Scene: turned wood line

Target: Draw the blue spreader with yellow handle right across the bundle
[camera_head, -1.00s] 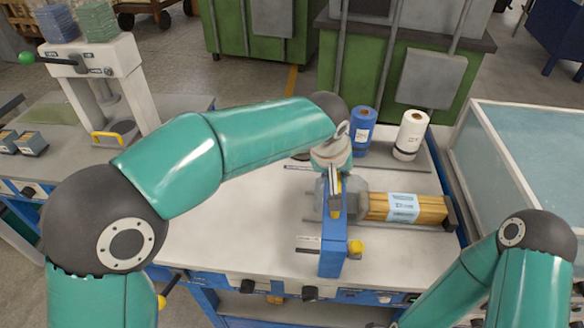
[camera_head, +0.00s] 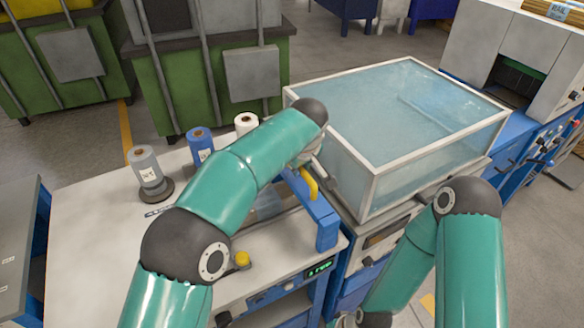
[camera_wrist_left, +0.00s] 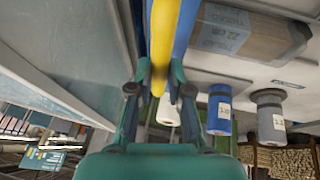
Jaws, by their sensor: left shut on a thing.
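The blue spreader (camera_head: 318,205) stands at the right end of the bench, beside the glass-walled tank. Its yellow handle (camera_head: 309,184) faces up. My left gripper (camera_wrist_left: 160,78) is shut on the yellow handle, which runs between its fingers in the left wrist view. In the head view my left arm hides most of this gripper. The wrapped bundle (camera_wrist_left: 245,32) lies beside the spreader in the left wrist view, brown with a pale blue label. In the head view my left arm and the spreader hide most of it.
A grey roll (camera_head: 146,166), a blue roll (camera_head: 200,146) and a white roll (camera_head: 245,123) stand along the bench's back. The tank (camera_head: 368,165) stands close on the spreader's right. A yellow knob (camera_head: 242,259) is at the bench front. The bench's left part is clear.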

